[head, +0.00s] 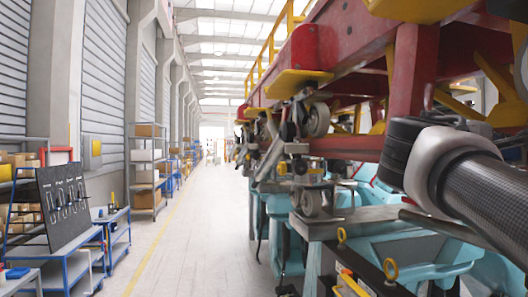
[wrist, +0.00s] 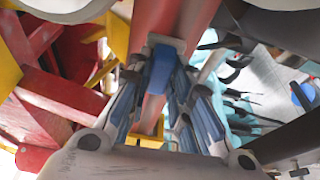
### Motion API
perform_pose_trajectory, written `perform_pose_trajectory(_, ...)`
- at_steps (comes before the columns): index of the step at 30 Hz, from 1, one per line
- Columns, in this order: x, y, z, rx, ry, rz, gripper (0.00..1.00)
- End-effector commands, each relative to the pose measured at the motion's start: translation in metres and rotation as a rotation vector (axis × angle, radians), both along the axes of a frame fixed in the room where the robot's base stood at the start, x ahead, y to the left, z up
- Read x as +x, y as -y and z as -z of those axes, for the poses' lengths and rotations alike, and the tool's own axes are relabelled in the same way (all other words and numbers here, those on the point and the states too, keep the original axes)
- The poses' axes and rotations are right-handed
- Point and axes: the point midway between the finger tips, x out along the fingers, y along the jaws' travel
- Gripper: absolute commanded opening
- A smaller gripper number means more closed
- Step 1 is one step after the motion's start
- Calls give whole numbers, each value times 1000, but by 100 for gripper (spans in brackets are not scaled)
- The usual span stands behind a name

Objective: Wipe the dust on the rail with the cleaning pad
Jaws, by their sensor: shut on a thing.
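In the wrist view my gripper (wrist: 160,80) reaches up from the bottom, its two linkage fingers on either side of a blue block with a pale grey layer at its far end. This block, the cleaning pad (wrist: 161,68), is held between the fingertips. A red rail (wrist: 184,22) runs behind the pad from the top toward the lower middle. The pad overlaps it in the picture; I cannot tell whether they touch. I cannot make out dust. In the head view my arm enters at right below the red track structure (head: 345,35); my gripper and the pad cannot be made out there.
Yellow brackets and red beams crowd the wrist view's left. In the head view, wheel assemblies (head: 317,118) and turquoise seats (head: 385,255) hang beneath the track. A tool board (head: 66,205) and blue carts (head: 117,235) stand at left. The aisle floor (head: 195,225) is clear.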

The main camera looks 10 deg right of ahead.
Motion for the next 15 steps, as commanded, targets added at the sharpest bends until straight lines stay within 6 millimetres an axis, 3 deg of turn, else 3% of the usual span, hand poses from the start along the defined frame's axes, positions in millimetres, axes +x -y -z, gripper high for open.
perform_pose_trajectory(15,32,-4,0,0,-2,-1,0)
